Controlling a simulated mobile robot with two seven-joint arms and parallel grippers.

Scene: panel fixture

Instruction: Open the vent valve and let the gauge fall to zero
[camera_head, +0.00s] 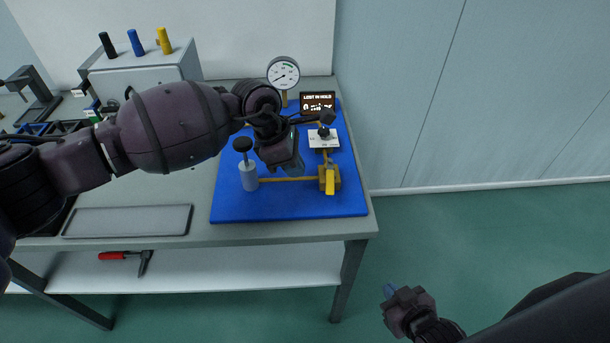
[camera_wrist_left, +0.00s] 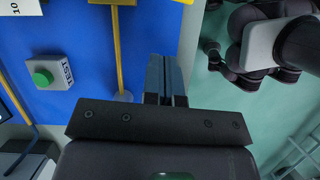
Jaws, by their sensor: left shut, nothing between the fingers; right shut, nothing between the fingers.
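The gauge (camera_head: 284,73) stands at the back of the blue panel (camera_head: 228,200); its dial is too small to read surely. A yellow lever valve (camera_head: 330,183) sits at the front right, its handle pointing to the front edge. A black knob (camera_head: 323,132) stands on a white plate behind it. No label shows which is the vent. My left gripper (camera_head: 296,170) is shut and empty above the panel, left of the yellow lever; its fingers also show in the left wrist view (camera_wrist_left: 166,75). My right gripper (camera_head: 387,290) is shut and empty over the floor.
A small display (camera_head: 318,103) seems to read "LOST IN HOLD". A cylinder with a black-topped rod (camera_head: 248,175) stands at the panel's left. A green TEST button (camera_wrist_left: 42,77) shows in the left wrist view. A grey tray (camera_head: 128,221) lies left on the bench.

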